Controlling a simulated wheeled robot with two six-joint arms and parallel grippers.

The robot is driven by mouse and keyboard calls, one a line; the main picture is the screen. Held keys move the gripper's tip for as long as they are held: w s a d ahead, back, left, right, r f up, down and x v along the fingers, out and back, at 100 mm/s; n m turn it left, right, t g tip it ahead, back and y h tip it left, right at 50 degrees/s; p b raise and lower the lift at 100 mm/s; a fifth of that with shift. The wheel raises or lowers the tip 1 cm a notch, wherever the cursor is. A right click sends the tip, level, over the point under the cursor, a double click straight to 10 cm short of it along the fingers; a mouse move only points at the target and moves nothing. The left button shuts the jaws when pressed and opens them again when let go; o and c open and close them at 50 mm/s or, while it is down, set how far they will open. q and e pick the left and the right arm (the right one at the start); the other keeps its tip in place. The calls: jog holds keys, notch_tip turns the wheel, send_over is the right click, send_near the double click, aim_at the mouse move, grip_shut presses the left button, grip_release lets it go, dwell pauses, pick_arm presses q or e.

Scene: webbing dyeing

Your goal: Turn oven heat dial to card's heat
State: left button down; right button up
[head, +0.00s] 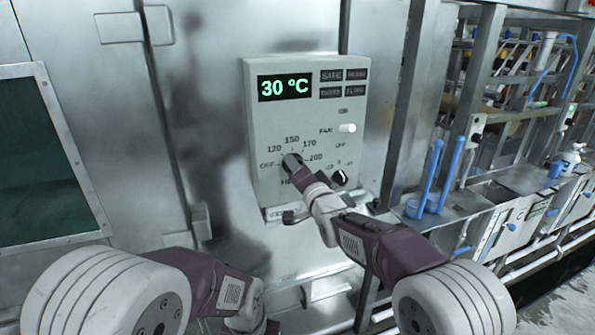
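The oven control panel (257,130) is a pale box with a green display (285,87) reading 30 °C. The dark heat dial (291,161) sits low on its left side, ringed by OFF, 120, 150, 170 and 200. My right gripper (298,173) is at the dial, covering its lower right part and some lettering. Whether its fingers grip the dial cannot be made out, and the dial's exact setting is unclear. My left gripper (270,328) is low at the bottom edge, away from the panel, its fingers cut off. No readable heat card is seen.
A white fan switch (347,128) and a small black knob (340,177) are right of the dial. An oven door window (45,160) is at left.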

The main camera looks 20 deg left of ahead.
jog(key=o, duration=1.4)
jog(key=shift+a, duration=0.1)
jog(key=shift+c, duration=0.2)
jog(key=shift+w+a, duration=0.1)
jog(key=b+v, duration=0.3)
jog(key=v, duration=0.6)
jog(key=shift+b, duration=0.35)
